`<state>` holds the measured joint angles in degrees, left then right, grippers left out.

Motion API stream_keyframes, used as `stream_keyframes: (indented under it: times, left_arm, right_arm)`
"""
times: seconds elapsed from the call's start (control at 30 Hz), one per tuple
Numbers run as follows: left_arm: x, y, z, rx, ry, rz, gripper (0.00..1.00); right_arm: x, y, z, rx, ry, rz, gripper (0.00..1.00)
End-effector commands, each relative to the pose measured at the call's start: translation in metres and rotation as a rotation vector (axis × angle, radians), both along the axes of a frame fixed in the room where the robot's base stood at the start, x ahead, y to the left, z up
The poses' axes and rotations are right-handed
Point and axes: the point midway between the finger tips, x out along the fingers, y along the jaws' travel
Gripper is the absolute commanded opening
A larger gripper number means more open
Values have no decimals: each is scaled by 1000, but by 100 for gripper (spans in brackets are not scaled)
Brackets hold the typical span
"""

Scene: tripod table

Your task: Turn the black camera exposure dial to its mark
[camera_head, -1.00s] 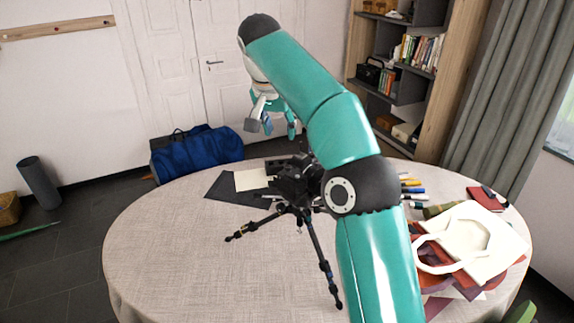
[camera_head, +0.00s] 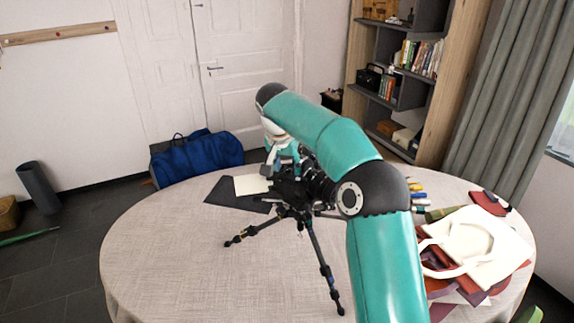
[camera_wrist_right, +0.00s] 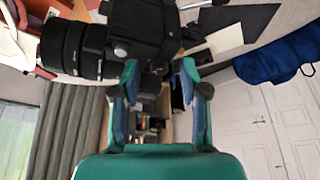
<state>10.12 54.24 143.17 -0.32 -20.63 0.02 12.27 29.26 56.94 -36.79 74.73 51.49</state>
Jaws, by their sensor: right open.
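The black camera (camera_head: 289,190) stands on a dark tripod (camera_head: 318,248) on the table. It fills the upper middle of the right wrist view (camera_wrist_right: 140,25), with its ribbed lens (camera_wrist_right: 72,46) pointing left. My right gripper (camera_wrist_right: 159,70) is open, with one fingertip on either side of a dark part at the camera body's edge. I cannot tell whether the fingertips touch it. The exposure dial and its mark cannot be made out clearly. In the head view my right arm partly covers the camera and gripper. My left gripper is not in view.
The round table (camera_head: 170,245) has a pale cloth, clear on the left. A dark folder (camera_head: 228,194) with a cream sheet (camera_head: 252,184) lies behind the tripod. Pens, a white ring (camera_head: 440,262) and red sheets lie at the right. A blue bag (camera_head: 197,156) is beyond the table.

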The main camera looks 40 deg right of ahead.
Motion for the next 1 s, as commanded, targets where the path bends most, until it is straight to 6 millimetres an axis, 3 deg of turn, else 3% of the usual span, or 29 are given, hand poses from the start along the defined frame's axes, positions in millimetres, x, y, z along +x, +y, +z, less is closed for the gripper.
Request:
stream_keyframes:
  times: [0.13,0.4,0.77,1.0]
  left_arm:
    - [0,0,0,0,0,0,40]
    - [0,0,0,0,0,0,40]
    - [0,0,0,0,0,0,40]
    - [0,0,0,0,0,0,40]
  right_arm:
    - [0,0,0,0,0,0,43]
    - [0,0,0,0,0,0,0]
    - [0,0,1,-1,-1,22,0]
    - [-1,-1,1,-1,-3,122,0]
